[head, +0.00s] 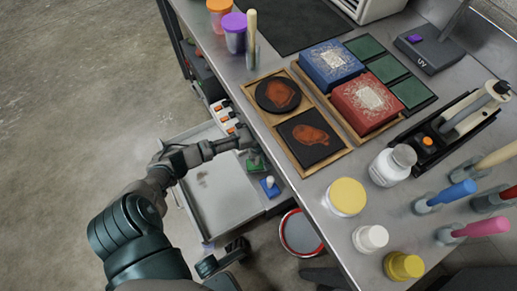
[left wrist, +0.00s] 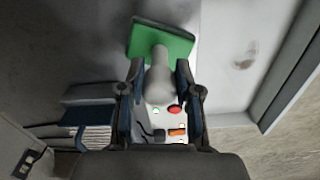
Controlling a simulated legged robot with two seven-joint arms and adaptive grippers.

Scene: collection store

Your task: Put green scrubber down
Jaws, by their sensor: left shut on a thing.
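The green scrubber, a flat green block with a pale grey knob handle, shows in the left wrist view (left wrist: 176,42) with its handle between my fingers. My left gripper (head: 246,139) is shut on that handle; it also shows in the left wrist view (left wrist: 160,88). In the head view the green block (head: 257,164) is partly hidden below the gripper, at the right side of the open drawer. I cannot tell whether it touches the drawer floor. A blue scrubber (head: 270,187) with a pale knob stands in the drawer just nearer.
The open grey drawer (head: 215,190) has bare floor on its left side. The metal bench (head: 320,190) rises along its right. A power strip (head: 224,116) is beyond it. A round red-rimmed container (head: 300,234) is on the floor. Trays, jars and tools crowd the bench.

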